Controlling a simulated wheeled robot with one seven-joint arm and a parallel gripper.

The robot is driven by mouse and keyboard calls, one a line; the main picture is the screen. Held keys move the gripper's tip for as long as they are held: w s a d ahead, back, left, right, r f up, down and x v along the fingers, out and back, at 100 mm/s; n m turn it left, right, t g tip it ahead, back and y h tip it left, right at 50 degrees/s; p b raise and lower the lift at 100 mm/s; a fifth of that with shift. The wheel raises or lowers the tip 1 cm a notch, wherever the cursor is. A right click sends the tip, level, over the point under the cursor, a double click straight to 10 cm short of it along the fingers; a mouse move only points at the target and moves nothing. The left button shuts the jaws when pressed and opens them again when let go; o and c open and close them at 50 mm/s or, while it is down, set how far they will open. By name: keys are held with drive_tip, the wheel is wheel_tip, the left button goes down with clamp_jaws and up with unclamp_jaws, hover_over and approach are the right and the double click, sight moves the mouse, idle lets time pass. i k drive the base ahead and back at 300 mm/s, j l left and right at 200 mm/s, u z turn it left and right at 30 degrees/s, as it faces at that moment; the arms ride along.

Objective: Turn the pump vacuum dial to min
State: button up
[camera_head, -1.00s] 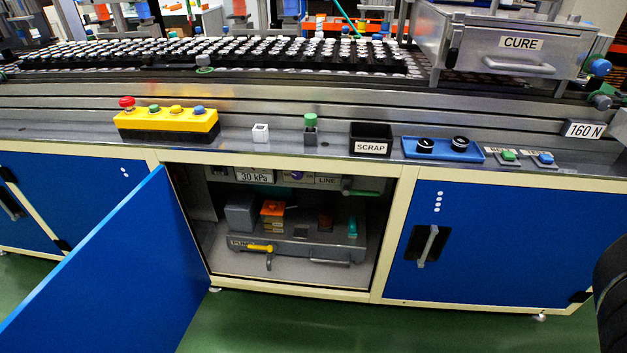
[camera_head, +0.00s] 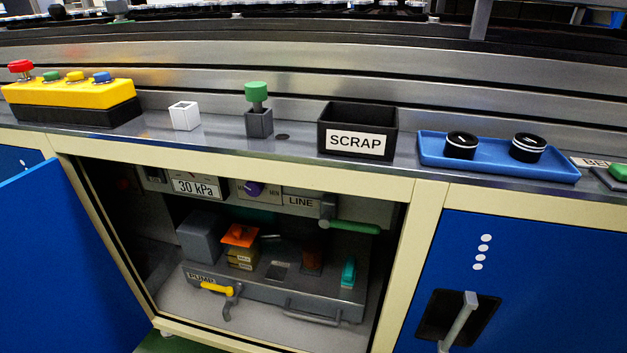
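The pump vacuum dial is a small purple knob (camera_head: 253,189) on a grey panel inside the open cabinet, below the worktop. Small lettering flanks the knob; its exact setting is too small to read. A gauge label reading 30 kPa (camera_head: 196,187) is left of the knob, and a LINE label (camera_head: 300,201) is right of it. The pump unit (camera_head: 200,276), marked PUMP, sits on the cabinet floor with a yellow lever (camera_head: 216,288). My gripper is not in view.
A green-handled lever (camera_head: 352,227) juts out right of the LINE label. The blue cabinet door (camera_head: 60,265) stands open at left. On the worktop are a yellow button box (camera_head: 70,95), a SCRAP bin (camera_head: 357,130) and a blue tray (camera_head: 560,172) with two black parts.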

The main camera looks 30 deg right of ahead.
sight(253, 189)
drive_tip(key=j+z, duration=0.25)
drive_tip(key=j, duration=0.4)
drive_tip(key=j+z, duration=0.25)
drive_tip(key=j, duration=0.35)
